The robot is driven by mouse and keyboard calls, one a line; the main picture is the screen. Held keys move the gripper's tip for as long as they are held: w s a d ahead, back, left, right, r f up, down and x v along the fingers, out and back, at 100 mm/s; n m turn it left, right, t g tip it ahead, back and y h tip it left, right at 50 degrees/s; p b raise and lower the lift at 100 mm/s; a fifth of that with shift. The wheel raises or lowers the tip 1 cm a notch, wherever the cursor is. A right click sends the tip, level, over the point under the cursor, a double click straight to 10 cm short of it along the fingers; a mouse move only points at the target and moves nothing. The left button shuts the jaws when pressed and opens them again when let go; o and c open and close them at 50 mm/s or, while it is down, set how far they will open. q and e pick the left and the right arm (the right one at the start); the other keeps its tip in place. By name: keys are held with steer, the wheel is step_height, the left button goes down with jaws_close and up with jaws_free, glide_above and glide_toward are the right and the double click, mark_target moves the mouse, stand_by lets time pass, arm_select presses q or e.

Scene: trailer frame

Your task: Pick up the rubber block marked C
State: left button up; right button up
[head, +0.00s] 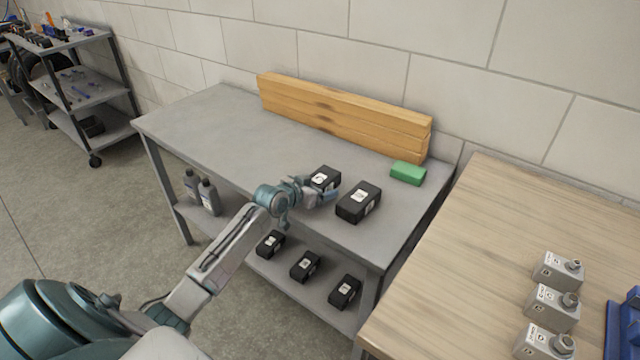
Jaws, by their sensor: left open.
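Two black blocks with white labels are on the grey table: a smaller one (325,179) and a larger one (358,202) to its right. Three more black labelled blocks are on the shelf below: left (270,244), middle (305,266) and right (344,291). The label letters are too small to read surely, so I cannot tell which block is marked C. My left gripper (322,195) is open at the table's front edge, right by the smaller block and partly covering it. I cannot tell whether they touch. My right gripper is not in view.
Wooden planks (340,118) are stacked along the wall at the table's back. A green block (408,173) lies at the right end. Two grey bottles (208,196) stand on the lower shelf. A wooden bench (470,250) with grey parts is at right. The table's left half (200,125) is clear.

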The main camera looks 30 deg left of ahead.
arm_select(q)
steer(key=shift+c, duration=0.2)
steer(key=c, duration=1.1)
steer(key=shift+c, duration=1.4)
steer(key=shift+r, duration=0.2)
